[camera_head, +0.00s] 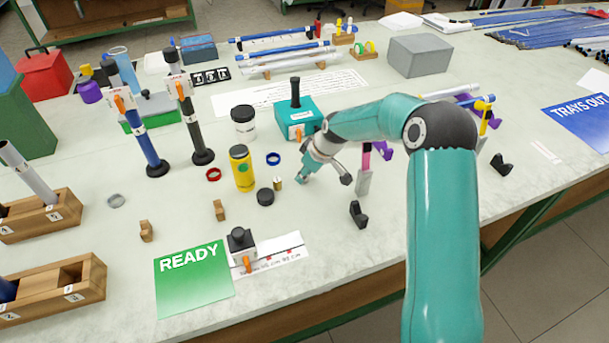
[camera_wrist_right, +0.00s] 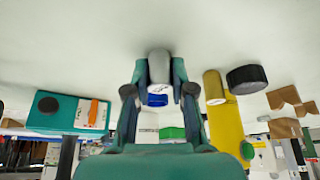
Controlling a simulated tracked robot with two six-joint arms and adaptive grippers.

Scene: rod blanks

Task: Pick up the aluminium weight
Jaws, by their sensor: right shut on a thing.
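The aluminium weight (camera_wrist_right: 159,68) is a small silver cylinder with a pale end face. In the right wrist view it sits between the two fingers of my right gripper (camera_wrist_right: 159,90), which is shut on it. In the head view my right gripper (camera_head: 324,180) is low over the middle of the bench, right of a small brass cylinder (camera_head: 278,184). I cannot make out the weight there. Whether it touches the bench is unclear. My left gripper is not in view.
A black disc (camera_head: 265,197), yellow canister (camera_head: 242,168) and blue ring (camera_head: 273,159) lie left of the gripper. A teal box (camera_head: 285,115) stands behind it. Black holders (camera_head: 358,214) stand to the right.

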